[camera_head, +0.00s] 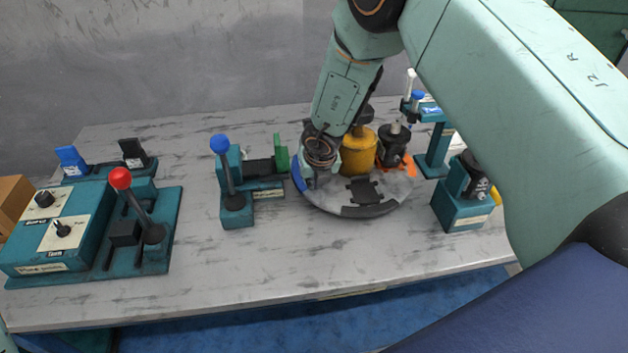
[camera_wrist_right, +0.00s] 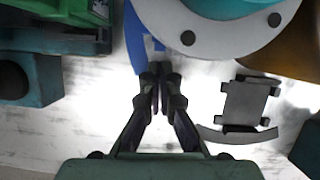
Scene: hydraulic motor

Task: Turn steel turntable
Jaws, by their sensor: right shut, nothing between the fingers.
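The steel turntable (camera_head: 327,194) is a round grey disc on the table, with coloured segments on its rim: blue at the left, dark at the front and orange at the right. A yellow cylinder (camera_head: 358,152), a black part (camera_head: 393,146) and a flat dark fixture (camera_head: 364,191) are on it. My right gripper (camera_head: 307,181) is at the left part of the turntable, near the blue segment. In the right wrist view the right gripper (camera_wrist_right: 155,72) is shut and empty, with its tips beside the blue segment (camera_wrist_right: 135,38). Contact cannot be told. My left gripper is not in view.
A blue-knobbed lever unit (camera_head: 234,190) stands left of the turntable. A teal control box (camera_head: 55,235) and a red-knobbed lever (camera_head: 121,180) are farther left. A teal stand (camera_head: 461,205) is close on the right. The front middle of the table is clear.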

